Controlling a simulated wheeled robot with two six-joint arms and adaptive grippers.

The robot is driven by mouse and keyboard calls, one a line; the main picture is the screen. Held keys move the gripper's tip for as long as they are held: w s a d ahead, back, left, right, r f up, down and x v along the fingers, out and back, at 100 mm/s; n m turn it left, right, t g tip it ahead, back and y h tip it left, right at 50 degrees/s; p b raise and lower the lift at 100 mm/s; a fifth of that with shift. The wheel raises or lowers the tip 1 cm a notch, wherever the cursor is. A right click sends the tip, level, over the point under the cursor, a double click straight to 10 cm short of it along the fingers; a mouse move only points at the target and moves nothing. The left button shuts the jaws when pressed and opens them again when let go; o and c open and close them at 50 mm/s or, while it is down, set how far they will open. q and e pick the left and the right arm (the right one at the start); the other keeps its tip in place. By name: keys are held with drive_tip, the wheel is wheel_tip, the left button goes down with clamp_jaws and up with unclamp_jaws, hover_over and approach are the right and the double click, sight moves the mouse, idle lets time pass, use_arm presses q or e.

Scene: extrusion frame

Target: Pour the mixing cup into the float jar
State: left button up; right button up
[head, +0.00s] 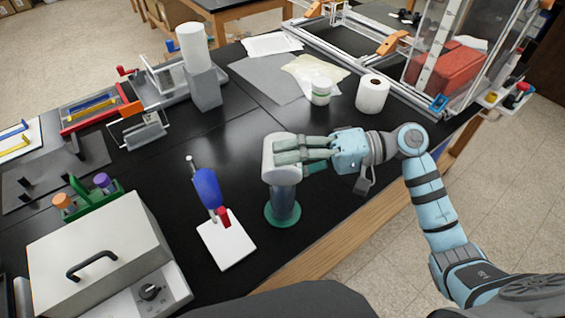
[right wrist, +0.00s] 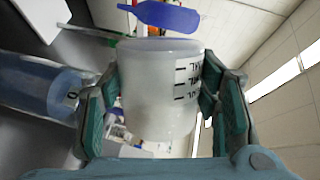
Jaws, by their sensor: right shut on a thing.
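The mixing cup (head: 272,155), a whitish cup with black graduation marks, is between the fingers of my right gripper (head: 300,152). In the right wrist view the cup (right wrist: 160,95) fills the middle, with a finger pressed on each side. The float jar (head: 285,208), a clear cylinder on a green base, stands on the bench just below the cup. It also shows at the left of the right wrist view (right wrist: 40,88). The cup's contents and any stream are not visible. My left gripper is not in view.
A blue device (head: 206,187) on a white base (head: 227,240) stands left of the jar. A white-lidded box (head: 95,255) is front left. A small white jar (head: 319,92) and paper roll (head: 372,95) stand behind. The bench's wooden edge is close at right.

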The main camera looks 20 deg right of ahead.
idle(0.4)
drive_tip(key=shift+w+d+r+m+p, duration=0.1)
drive_tip(key=shift+w+r+m+p, duration=0.05)
drive_tip(key=shift+m+p, duration=0.45)
drive_tip(key=shift+w+r+m+p, duration=0.15)
drive_tip(key=shift+m+p, duration=0.25)
drive_tip(key=shift+p, duration=0.3)
drive_tip(key=shift+f+g, duration=0.15)
drive_tip(key=shift+g, duration=0.15)
